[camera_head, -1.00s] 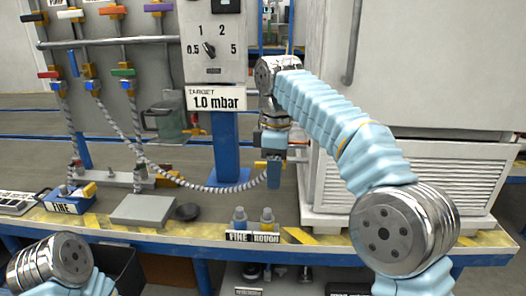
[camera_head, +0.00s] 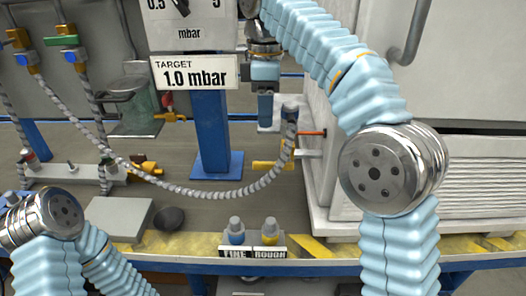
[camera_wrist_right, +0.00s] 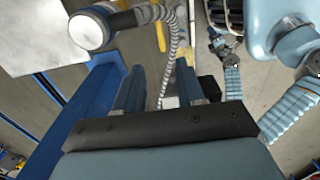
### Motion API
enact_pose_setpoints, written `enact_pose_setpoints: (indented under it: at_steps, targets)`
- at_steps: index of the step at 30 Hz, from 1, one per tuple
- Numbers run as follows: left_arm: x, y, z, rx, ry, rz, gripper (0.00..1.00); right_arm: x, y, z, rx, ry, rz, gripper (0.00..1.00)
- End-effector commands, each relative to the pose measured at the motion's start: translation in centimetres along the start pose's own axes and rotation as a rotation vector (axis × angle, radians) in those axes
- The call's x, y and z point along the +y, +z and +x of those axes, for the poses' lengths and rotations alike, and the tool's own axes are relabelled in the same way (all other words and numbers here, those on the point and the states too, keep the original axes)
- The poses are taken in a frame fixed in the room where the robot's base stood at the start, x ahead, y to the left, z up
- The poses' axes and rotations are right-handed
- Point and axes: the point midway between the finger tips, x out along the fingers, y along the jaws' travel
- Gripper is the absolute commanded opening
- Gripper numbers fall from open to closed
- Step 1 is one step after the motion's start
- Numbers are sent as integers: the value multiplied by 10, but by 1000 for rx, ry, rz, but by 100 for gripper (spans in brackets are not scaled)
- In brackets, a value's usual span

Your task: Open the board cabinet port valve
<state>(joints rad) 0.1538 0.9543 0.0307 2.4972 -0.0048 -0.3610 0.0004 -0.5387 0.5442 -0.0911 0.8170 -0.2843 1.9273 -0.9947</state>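At the cabinet's left side a hose ends in a dark blue fitting (camera_head: 290,113). Beside it are a thin orange-red lever (camera_head: 312,133) and a yellow handle (camera_head: 268,165), both roughly level. I cannot tell for sure which of the two belongs to the port valve. My right gripper (camera_head: 265,105) is above and left of the fitting, pointing down, apart from both handles. In the right wrist view my right gripper (camera_wrist_right: 158,80) has its two fingers apart with nothing held; a grey hose (camera_wrist_right: 174,50) and a yellow handle (camera_wrist_right: 160,35) show beyond them. My left gripper is out of view.
The white cabinet (camera_head: 335,190) stands to the right. A blue post (camera_head: 210,130) with a "TARGET 1.0 mbar" sign (camera_head: 193,76) stands left of my gripper. FINE and ROUGH knobs (camera_head: 237,235) sit on the bench's front edge, beside a grey plate (camera_head: 120,218).

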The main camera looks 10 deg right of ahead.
Motion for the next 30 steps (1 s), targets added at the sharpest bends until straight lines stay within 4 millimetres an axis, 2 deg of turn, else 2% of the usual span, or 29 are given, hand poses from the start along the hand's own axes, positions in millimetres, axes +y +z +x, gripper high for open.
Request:
enact_pose_setpoints:
  at_steps: [1, 6, 12, 15, 21, 30]
  targets:
    - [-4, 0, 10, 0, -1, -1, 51, 0, 0, 14, -1, -1, 0, 38]
    - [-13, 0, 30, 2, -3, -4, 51, -1, 0, 54, -1, -3, -1, 38]
    - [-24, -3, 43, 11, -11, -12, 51, -1, 0, 96, -1, -2, 0, 38]
    - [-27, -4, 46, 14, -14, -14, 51, -1, 0, 111, 0, -1, 1, 38]
    - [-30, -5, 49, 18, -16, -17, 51, 0, 0, 126, 0, 0, 1, 38]
    - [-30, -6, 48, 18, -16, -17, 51, 0, 0, 127, 1, 0, 1, 37]
